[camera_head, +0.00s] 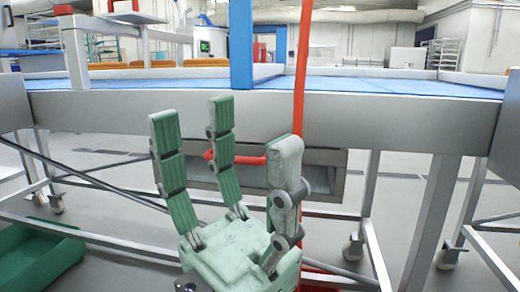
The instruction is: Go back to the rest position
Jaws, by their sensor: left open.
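My left gripper (225,160) stands in the lower middle of the head view, with its green-padded fingers pointing up and spread apart. It is open and nothing shows between its fingers. It is in front of the table's metal front edge (400,122), below the blue tabletop. I cannot tell whether it touches anything. My right gripper is not in view.
A steel table with a blue top (370,85) spans the view. A red upright pole (300,70) stands just right of the gripper. A green bin (35,255) sits on the floor at the lower left. Wheeled table legs (435,220) stand at the right.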

